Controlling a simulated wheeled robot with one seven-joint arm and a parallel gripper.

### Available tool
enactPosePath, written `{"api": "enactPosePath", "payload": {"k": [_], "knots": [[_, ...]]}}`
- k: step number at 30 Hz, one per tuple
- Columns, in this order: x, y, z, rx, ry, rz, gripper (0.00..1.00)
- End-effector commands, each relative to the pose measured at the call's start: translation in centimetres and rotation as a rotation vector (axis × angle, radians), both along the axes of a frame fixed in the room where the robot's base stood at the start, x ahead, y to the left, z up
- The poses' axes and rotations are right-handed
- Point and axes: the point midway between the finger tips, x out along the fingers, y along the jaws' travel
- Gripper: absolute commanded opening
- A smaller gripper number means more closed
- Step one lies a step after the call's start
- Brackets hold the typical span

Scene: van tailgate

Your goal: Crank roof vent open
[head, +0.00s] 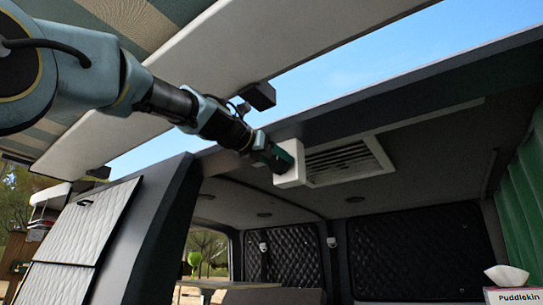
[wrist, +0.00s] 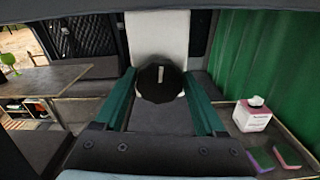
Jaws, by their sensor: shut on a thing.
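The roof vent (head: 345,163) is a slatted grille in a pale frame on the van's ceiling, with a white housing (head: 291,178) at its left end. In the wrist view, a round black knob (wrist: 160,92) with a short upright white mark sits at the end of the white housing (wrist: 160,35). My gripper (wrist: 160,78) has its two teal fingers on either side of the knob, shut on it. In the head view, my gripper (head: 277,157) reaches the housing from the left and hides the knob. Whether the slats are tilted is too small to tell.
The raised tailgate (head: 235,60) hangs over my arm, with a black block (head: 260,96) on its edge near my wrist. The van's roof edge (head: 400,95) runs close above the vent. A tissue box (head: 512,296) stands lower right, beside a green curtain (head: 525,190).

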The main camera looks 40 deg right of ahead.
Motion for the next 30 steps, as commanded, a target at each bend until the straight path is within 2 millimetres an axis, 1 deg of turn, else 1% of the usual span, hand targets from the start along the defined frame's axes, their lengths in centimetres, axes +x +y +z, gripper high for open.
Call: {"api": "enactPosePath", "payload": {"k": [30], "knots": [[-0.29, -0.05, -0.37, 0.237, -0.91, 0.005, 0.17]]}}
